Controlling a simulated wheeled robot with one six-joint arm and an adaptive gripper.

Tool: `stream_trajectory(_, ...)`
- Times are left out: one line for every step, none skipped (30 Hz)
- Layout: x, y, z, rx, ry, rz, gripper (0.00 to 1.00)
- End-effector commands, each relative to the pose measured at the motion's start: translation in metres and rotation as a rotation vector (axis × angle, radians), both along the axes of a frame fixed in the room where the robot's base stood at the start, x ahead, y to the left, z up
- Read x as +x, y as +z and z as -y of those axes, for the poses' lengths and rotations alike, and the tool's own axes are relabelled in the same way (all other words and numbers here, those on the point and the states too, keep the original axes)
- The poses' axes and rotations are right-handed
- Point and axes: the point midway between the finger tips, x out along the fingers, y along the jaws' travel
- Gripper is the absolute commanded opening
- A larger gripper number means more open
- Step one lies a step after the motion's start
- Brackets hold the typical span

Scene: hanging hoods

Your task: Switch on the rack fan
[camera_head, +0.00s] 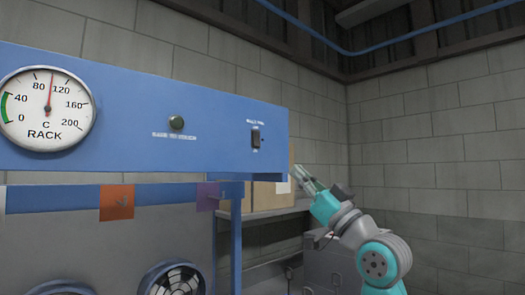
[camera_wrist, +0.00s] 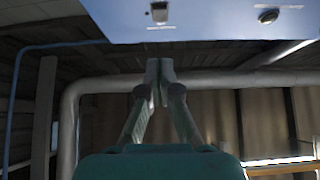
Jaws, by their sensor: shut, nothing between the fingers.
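A small dark rocker switch (camera_head: 256,137) sits near the right end of the blue panel (camera_head: 215,149), under a white label too small to read for certain. Which way it is tipped I cannot tell. In the wrist view the switch (camera_wrist: 160,12) shows at the top edge, on the panel face. My gripper (camera_head: 297,174) is just right of and below the panel's right end in the head view, apart from the switch. In the wrist view my gripper (camera_wrist: 160,68) has its fingertips together and empty, below the switch in the picture.
A round dark knob or lamp (camera_head: 176,123) sits left of the switch. A dial marked RACK (camera_head: 47,108) is at the far left. Round fans (camera_head: 175,280) are below. Cardboard boxes (camera_head: 268,195) stand on a shelf behind. Open air lies right of the panel.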

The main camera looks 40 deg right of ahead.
Motion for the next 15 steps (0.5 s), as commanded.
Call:
stream_trajectory(-0.0024,0.0061,0.0,-0.007,-0.001,0.003,0.0)
stream_trajectory(-0.0031,0.008,-0.0001,-0.009,-0.001,0.003,0.0)
stream_trajectory(-0.0039,0.0099,-0.0003,-0.012,-0.001,0.003,0.0)
stream_trajectory(-0.0042,0.0109,-0.0004,-0.013,0.0,0.004,0.0)
stream_trajectory(-0.0045,0.0117,-0.0005,-0.015,0.0,0.005,0.0)
stream_trajectory(-0.0047,0.0122,-0.0007,-0.015,0.0,0.005,0.0)
stream_trajectory(-0.0047,0.0123,-0.0007,-0.015,0.001,0.005,0.0)
stream_trajectory(-0.0047,0.0123,-0.0007,-0.015,0.001,0.005,0.0)
stream_trajectory(-0.0047,0.0122,-0.0008,-0.015,0.001,0.005,0.0)
stream_trajectory(-0.0047,0.0121,-0.0008,-0.015,0.001,0.005,0.0)
stream_trajectory(-0.0046,0.012,-0.0008,-0.015,0.0,0.005,0.0)
stream_trajectory(-0.0046,0.012,-0.0008,-0.015,0.0,0.005,0.0)
stream_trajectory(-0.0046,0.012,-0.0008,-0.015,0.001,0.005,0.0)
stream_trajectory(-0.0045,0.012,-0.0008,-0.015,0.001,0.005,0.0)
stream_trajectory(-0.004,0.0124,-0.0009,-0.015,0.001,0.005,0.0)
